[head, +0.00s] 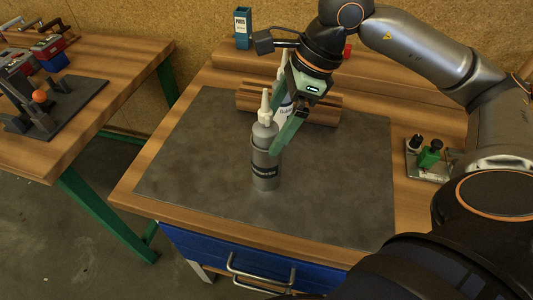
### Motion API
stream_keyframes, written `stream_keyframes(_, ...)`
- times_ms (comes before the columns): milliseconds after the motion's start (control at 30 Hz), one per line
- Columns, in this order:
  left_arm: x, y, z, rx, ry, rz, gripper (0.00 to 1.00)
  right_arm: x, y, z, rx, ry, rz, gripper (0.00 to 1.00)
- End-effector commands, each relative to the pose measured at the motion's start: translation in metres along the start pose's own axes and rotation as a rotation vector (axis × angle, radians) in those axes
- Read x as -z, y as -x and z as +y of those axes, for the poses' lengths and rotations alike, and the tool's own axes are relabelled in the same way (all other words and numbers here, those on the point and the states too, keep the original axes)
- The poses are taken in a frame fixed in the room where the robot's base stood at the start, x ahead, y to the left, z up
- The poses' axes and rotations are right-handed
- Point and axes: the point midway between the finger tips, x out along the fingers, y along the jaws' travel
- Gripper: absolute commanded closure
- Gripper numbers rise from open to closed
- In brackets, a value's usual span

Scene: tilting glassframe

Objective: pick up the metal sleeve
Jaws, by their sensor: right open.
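The metal sleeve (265,172) is a grey upright cylinder with a dark band, standing on the dark mat near the middle of the table. A grey bottle with a white nozzle (265,110) stands up out of it. My right gripper (277,143) reaches down from the upper right, its green fingers slanting toward the sleeve's upper part. One finger shows just right of the sleeve; the other is mostly hidden. The gripper is open and seems to hold nothing; whether it touches the sleeve I cannot tell. My left gripper is not in view.
A dark mat (340,195) covers much of the wooden table. Behind the sleeve are a wooden rack (322,108) and a white-labelled bottle (284,104). A blue box (243,28) stands at the back, a green clamp (430,154) at right. Another bench (125,65) is left.

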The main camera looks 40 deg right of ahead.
Motion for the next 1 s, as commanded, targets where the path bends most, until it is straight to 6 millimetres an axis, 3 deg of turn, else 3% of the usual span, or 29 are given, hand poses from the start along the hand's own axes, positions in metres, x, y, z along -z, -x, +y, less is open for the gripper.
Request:
stream_keyframes(300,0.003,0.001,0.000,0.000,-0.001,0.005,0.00,0.000,-0.043,0.001,-0.003,0.001,0.001,0.00)
stream_keyframes(567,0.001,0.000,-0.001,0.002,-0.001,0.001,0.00,0.000,-0.045,0.001,0.000,0.001,-0.001,0.00)
stream_keyframes(1000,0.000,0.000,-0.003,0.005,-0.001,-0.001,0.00,0.000,-0.044,0.000,0.000,0.001,0.000,0.49)
